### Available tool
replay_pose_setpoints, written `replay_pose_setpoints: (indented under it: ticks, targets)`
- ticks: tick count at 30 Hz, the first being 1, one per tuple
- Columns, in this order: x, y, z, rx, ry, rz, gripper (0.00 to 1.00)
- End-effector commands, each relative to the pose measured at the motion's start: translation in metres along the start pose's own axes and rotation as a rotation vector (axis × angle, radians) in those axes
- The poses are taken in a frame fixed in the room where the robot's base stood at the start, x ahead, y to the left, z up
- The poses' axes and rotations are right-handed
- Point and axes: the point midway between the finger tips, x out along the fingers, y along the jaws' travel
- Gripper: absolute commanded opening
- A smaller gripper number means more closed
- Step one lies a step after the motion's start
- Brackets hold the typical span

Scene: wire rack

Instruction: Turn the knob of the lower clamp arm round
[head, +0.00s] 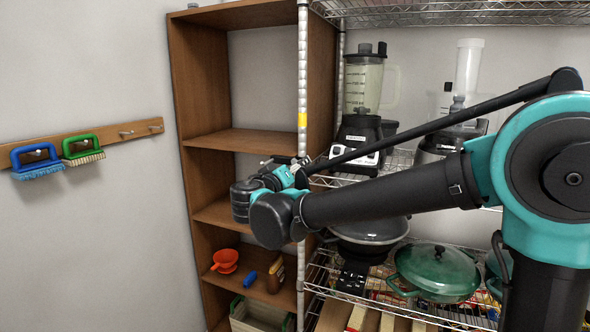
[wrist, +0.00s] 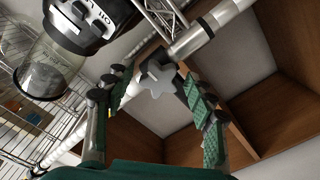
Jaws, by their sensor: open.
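A grey star-shaped knob (wrist: 157,79) shows in the middle of the wrist view, close to the rack's metal post (wrist: 228,14). My gripper (wrist: 151,83) is open, with one green-padded finger on each side of the knob in the picture. I cannot tell whether either finger touches it. In the head view my gripper (head: 300,168) is beside the post (head: 302,90), and the knob cannot be made out there. Only one knob shows in the wrist view.
A wooden shelf unit (head: 205,80) stands left of the post. Wire shelves to the right hold a blender (head: 362,85), a black pan (head: 370,230) and a green pot (head: 437,270). An orange funnel (head: 225,260) sits on a lower wooden shelf. Brushes (head: 82,147) hang on the left wall.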

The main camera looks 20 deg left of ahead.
Motion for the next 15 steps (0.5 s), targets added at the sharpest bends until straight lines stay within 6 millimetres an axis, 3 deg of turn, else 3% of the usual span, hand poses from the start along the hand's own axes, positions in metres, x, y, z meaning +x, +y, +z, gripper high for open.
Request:
replay_pose_setpoints:
  ticks: [7,15]
  targets:
    - [-0.011,-0.001,-0.001,0.000,0.002,-0.002,0.55]
    - [-0.062,-0.001,-0.001,0.000,0.003,-0.004,0.55]
